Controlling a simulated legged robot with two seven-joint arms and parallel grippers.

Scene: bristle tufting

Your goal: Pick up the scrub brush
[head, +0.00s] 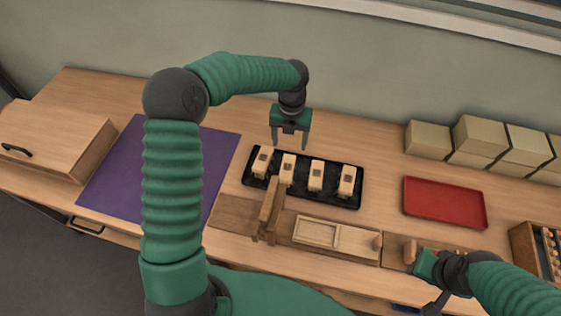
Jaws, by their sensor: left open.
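A black tray (303,193) in the middle of the bench holds several pale wooden blocks with dark square patches, standing in a row. The blocks look like brush bodies, such as the leftmost (262,160) and the rightmost (347,181); I cannot tell which is the scrub brush. My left gripper (290,144) points down, open and empty, above the back edge of the tray, apart from the blocks. My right gripper (414,262) is low at the right, by the end of a wooden fixture (338,237); its fingers are too small and covered to read.
An upright wooden piece (270,211) stands in front of the tray. A purple mat (120,185) and a wooden box (60,138) lie left. A red tray (444,202), cardboard boxes (480,138) and a wooden rack (527,246) are right. Bare bench lies between the two trays.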

